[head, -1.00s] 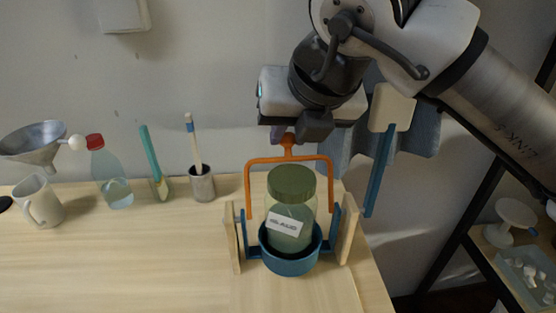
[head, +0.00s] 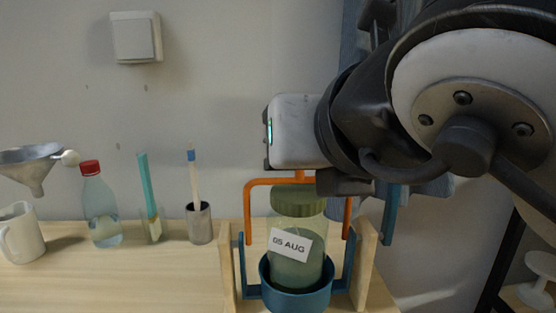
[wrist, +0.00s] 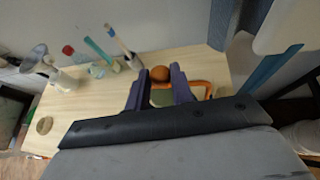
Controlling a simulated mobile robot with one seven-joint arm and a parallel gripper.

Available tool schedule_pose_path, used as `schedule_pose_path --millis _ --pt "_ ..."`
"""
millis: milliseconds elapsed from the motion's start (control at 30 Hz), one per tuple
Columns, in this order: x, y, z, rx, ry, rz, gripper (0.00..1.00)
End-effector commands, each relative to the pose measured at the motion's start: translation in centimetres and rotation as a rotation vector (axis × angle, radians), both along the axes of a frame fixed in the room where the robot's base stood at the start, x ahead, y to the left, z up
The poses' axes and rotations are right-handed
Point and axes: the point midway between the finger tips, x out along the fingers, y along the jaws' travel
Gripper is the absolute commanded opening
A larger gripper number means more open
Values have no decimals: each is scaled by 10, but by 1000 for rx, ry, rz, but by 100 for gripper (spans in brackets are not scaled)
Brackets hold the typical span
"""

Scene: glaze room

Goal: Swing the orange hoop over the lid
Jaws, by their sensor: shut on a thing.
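The orange hoop (head: 258,184) stands up around the jar, its crossbar just above the level of the lid in the head view. The green lid (head: 299,201) sits on a glass jar (head: 292,272) labelled "05 AUG". The jar stands in a blue cup-shaped holder (head: 290,298) between wooden posts. In the wrist view, my gripper (wrist: 158,78) is shut on the hoop's round orange knob (wrist: 160,72). The lid (wrist: 162,98) shows between the fingers, and part of the hoop (wrist: 201,86) shows to the right.
Left of the stand are a metal cup with a brush (head: 199,222), a teal-handled tool (head: 149,190), a red-capped bottle (head: 101,205), a white mug (head: 22,235) and a funnel (head: 30,165). The wooden table (head: 170,280) is clear between them and the stand.

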Motion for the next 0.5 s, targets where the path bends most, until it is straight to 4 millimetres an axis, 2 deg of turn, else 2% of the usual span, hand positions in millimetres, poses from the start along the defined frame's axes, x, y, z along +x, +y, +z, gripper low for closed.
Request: schedule_pose_path --millis 333,367,500 --pt "0 1 1 3 -5 2 0" --pt "0 1 1 3 -5 2 27" --pt "0 0 1 1 -3 2 44"
